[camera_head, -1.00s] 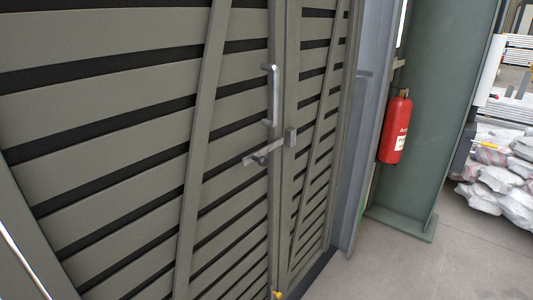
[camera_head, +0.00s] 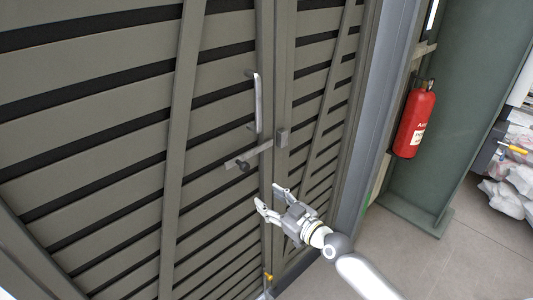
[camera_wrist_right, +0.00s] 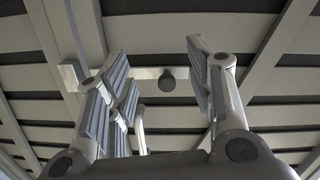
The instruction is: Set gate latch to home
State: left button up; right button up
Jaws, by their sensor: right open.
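The gate latch (camera_head: 262,149) is a flat grey bar with a dark round knob (camera_head: 244,166), mounted on the left gate leaf below a vertical handle (camera_head: 258,105). It slopes up to the right in the head view, towards a small block (camera_head: 282,138) on the right leaf. I cannot tell whether bar and block touch. My right gripper (camera_head: 267,197) is open and empty, below the latch and apart from it. In the right wrist view the latch bar (camera_wrist_right: 145,73) and knob (camera_wrist_right: 167,80) show between the spread fingers (camera_wrist_right: 158,58). My left gripper is not in view.
The slatted gate (camera_head: 110,130) fills the left and middle. A red fire extinguisher (camera_head: 414,122) hangs by a green column (camera_head: 465,95) at right. Bagged material (camera_head: 510,175) lies beyond. The grey floor (camera_head: 400,265) at lower right is clear. A small yellow piece (camera_head: 268,277) shows low on the gate.

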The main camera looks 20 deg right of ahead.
jog(key=y, duration=0.1)
send_near(247, 169)
jog(key=shift+n+t, duration=0.4)
jog(key=x, duration=0.3)
jog(key=p+x, duration=0.1)
jog(key=x, duration=0.7)
jog(key=shift+f, duration=0.4)
grip_shut()
